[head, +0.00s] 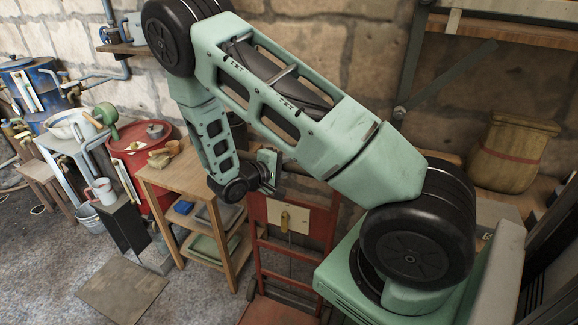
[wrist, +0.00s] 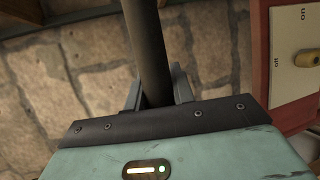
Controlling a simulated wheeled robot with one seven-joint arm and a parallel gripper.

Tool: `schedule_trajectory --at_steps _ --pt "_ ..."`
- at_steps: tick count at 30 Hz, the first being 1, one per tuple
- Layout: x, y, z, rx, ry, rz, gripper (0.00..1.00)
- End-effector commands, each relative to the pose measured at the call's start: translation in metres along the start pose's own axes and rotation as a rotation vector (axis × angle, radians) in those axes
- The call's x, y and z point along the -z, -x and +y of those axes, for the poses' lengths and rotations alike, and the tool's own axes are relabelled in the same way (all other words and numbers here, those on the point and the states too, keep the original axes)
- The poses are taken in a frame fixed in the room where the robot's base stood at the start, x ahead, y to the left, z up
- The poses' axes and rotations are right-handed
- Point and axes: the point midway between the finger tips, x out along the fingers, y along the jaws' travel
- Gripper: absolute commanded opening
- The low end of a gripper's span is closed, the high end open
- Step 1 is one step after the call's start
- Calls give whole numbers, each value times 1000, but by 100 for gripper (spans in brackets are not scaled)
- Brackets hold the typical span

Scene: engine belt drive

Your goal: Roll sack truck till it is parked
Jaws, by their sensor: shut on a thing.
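The sack truck (head: 262,250) is a red upright frame with cross rungs and a red plate low at the front. It stands upright, right of the wooden shelf table. A pale panel (head: 287,219) with a yellowish knob sits in its upper part; the panel also shows at the right of the wrist view (wrist: 294,45). My gripper (head: 270,185) is at the top of the frame. In the wrist view my gripper (wrist: 157,92) is shut around a dark round bar (wrist: 146,40), apparently the truck's handle.
The wooden shelf table (head: 184,176) stands close left of the truck. A red drum (head: 139,157) and a black stand (head: 121,222) are further left. A flat grey-brown plate (head: 122,290) lies on the floor at lower left, with bare floor around it. A stone wall is behind.

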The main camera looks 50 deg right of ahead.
Motion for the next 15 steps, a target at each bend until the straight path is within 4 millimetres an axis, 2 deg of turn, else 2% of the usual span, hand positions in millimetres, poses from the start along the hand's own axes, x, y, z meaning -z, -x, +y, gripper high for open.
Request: schedule_trajectory --at_steps 5,8,15 --pt "11 -27 4 -5 -5 -2 0" --pt "21 -51 9 -5 -7 -1 0" --pt "51 -124 29 -7 -9 -2 0"
